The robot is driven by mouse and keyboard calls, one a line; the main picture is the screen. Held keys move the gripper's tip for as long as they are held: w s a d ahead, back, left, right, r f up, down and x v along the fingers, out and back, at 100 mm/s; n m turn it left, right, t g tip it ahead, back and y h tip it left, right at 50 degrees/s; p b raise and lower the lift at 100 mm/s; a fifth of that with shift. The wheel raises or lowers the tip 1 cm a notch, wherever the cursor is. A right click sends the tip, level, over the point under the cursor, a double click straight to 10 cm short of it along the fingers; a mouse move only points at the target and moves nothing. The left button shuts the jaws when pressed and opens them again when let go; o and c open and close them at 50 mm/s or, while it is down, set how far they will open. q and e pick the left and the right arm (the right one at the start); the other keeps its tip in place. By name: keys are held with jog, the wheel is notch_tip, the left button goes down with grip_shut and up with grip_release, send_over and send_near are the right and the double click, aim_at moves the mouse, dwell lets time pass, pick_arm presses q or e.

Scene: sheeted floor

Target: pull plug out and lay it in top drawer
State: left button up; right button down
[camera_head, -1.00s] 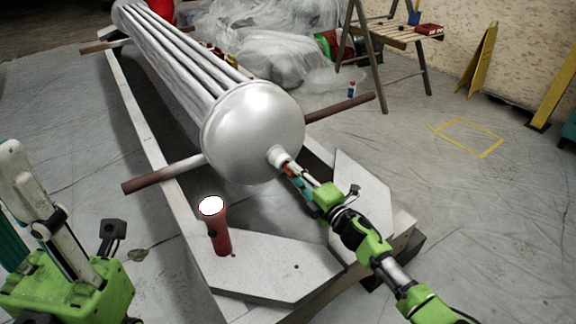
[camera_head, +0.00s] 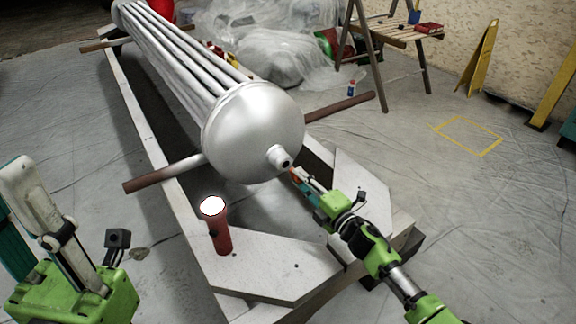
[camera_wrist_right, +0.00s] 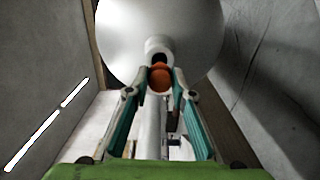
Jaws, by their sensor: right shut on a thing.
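The orange plug (camera_wrist_right: 160,78) is between the fingertips of my right gripper (camera_wrist_right: 159,92), which is shut on it. In the head view the plug (camera_head: 295,174) shows small at the tip of my right gripper (camera_head: 302,181). It is apart from the nozzle (camera_head: 282,158) on the domed end of the silver tank (camera_head: 250,130). The nozzle's dark open hole faces the plug. My left gripper (camera_head: 45,200) is at the left edge, away from the tank; its fingertips are not clearly seen. No top drawer is recognisable in these views.
A lit red flashlight (camera_head: 219,228) stands on the white frame (camera_head: 275,268) under the tank. Brown bars (camera_head: 340,107) stick out beside the tank. A wooden work table (camera_head: 395,35) and yellow stands (camera_head: 478,60) are at the back right.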

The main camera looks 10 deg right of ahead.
jog(key=shift+s, duration=0.1)
dwell(0.3)
jog(key=shift+p+v, duration=0.6)
jog(key=shift+v, duration=1.4)
